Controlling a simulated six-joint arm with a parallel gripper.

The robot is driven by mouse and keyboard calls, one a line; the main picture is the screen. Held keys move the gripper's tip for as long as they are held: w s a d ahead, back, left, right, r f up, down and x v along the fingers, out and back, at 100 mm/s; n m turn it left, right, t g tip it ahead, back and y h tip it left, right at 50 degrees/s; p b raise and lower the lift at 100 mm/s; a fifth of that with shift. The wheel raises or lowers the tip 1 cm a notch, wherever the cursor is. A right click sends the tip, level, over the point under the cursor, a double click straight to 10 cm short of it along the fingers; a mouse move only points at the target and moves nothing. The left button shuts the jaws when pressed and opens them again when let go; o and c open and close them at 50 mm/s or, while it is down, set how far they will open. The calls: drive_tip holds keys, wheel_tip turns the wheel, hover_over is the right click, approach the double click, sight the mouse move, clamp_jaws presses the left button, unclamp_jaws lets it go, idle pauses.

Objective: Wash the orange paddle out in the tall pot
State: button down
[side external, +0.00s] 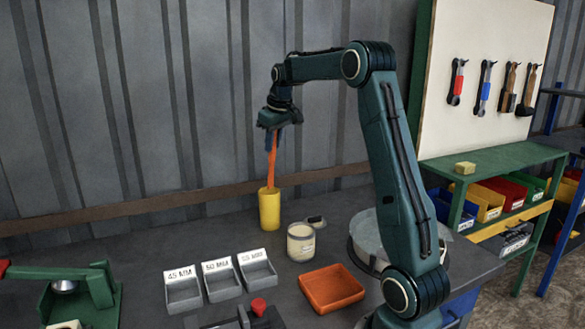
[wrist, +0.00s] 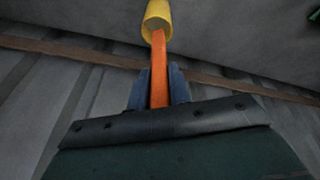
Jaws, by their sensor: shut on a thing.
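My gripper (side external: 272,137) is shut on the orange paddle (side external: 271,165) and points down above the tall pot. The paddle hangs nearly upright, tilted slightly. The tall pot (side external: 269,212) is a yellow cylinder standing at the back of the bench near the wall. The paddle's lower end reaches the pot's mouth; its tip is hidden, and it looks to be inside. In the wrist view the orange paddle (wrist: 159,70) runs from between the blue fingers (wrist: 158,88) to the yellow pot (wrist: 157,18).
Right of the pot stand a cream jar (side external: 301,243) and a small dark lid (side external: 316,222). In front are an orange tray (side external: 331,288) and labelled grey trays (side external: 221,280). A round pan (side external: 372,240) is behind my arm. A green press (side external: 80,290) stands at the left.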

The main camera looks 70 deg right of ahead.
drive_tip(key=shift+r, duration=0.1)
idle(0.3)
drive_tip(key=shift+r, duration=2.4)
